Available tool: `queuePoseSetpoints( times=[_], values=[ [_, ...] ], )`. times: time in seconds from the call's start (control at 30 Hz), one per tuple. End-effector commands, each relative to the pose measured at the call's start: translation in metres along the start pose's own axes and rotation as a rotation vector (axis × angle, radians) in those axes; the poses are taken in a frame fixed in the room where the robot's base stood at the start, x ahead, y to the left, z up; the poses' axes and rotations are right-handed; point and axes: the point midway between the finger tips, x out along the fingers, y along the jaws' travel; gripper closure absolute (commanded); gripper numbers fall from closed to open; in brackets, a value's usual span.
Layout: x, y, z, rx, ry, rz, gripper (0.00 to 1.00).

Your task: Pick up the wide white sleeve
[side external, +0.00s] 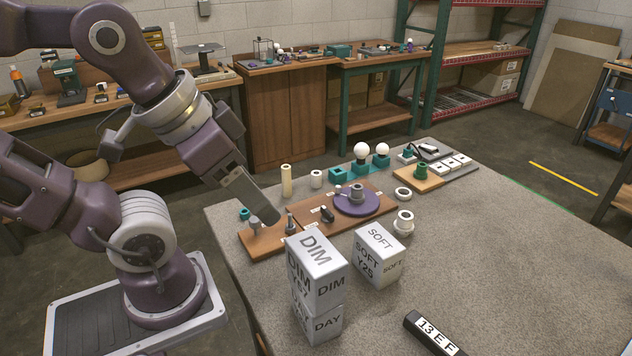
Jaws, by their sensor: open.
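Several white, hollow-looking parts stand on the grey table, and I cannot tell for sure which is the wide white sleeve. A short white cylinder (316,179) stands upright at the back, right of a taller, cream cylinder (286,180). A wide white ring (403,194) lies to the right of the purple disc, and a white flanged piece (404,222) sits in front of it. My gripper (268,217) points down and right over the left end of the wooden board, apart from all of these. It is open, seen from the side, with nothing visible in it.
The wooden board (296,221) carries pegs and a purple disc (357,205) with a grey fitting. Lettered blocks (318,290) are stacked in front, with another block (378,254) beside them. Teal bulb holders (360,164) stand behind.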

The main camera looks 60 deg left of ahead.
Motion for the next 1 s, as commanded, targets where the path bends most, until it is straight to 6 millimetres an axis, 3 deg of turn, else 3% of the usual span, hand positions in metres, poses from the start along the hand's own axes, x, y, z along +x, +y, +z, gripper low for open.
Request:
queuePoseSetpoints(
  times=[0.33, 0.47, 0.57, 0.7, 0.9, 1.0],
  values=[
    [0.002, -0.003, -0.004, 0.011, -0.009, -0.011, 0.47],
    [0.022, -0.039, -0.038, 0.128, -0.109, -0.116, 0.47],
    [0.059, -0.089, -0.078, 0.303, -0.242, -0.251, 0.47],
    [0.128, -0.165, -0.122, 0.603, -0.455, -0.426, 0.47],
    [0.247, -0.267, -0.155, 1.144, -0.803, -0.609, 0.47],
    [0.306, -0.304, -0.158, 1.437, -0.963, -0.652, 0.47]
  ],
)
